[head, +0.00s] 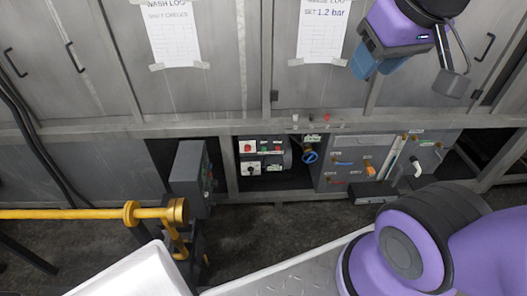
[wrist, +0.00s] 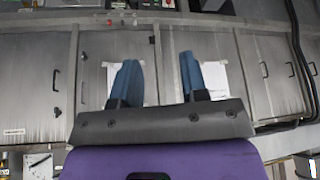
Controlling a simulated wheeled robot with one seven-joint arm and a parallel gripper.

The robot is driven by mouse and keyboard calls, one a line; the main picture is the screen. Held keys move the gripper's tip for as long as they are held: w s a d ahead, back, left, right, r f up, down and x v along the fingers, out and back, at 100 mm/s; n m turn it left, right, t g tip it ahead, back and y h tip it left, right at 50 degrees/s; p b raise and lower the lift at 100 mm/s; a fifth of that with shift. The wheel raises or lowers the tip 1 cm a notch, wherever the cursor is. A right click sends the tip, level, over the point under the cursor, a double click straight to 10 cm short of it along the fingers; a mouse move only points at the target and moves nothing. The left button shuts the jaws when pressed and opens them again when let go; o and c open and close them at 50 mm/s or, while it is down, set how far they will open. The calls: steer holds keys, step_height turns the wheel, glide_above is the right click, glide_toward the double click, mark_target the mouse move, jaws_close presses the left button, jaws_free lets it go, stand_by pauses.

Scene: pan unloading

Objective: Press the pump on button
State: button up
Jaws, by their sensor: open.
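A pump control panel (head: 262,158) with small white plates, red buttons and a dark knob sits in a low recess under the cabinets in the head view. Its labels are too small to read, so I cannot tell which button is pump on. My gripper (head: 376,68) is open and empty at the upper right, well above and to the right of the panel, in front of a cabinet door. In the wrist view its two blue fingers (wrist: 158,80) stand wide apart with nothing between them. Small coloured controls show at the top edge there, partly cut off.
A blue valve wheel (head: 310,157) is right of the panel. A piping board (head: 350,165) stands further right. A grey box (head: 187,175) with side controls is left. A yellow pipe (head: 80,213) crosses the lower left. Paper sheets (head: 172,32) hang on the doors.

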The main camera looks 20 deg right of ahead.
jaws_close()
stand_by(1.6)
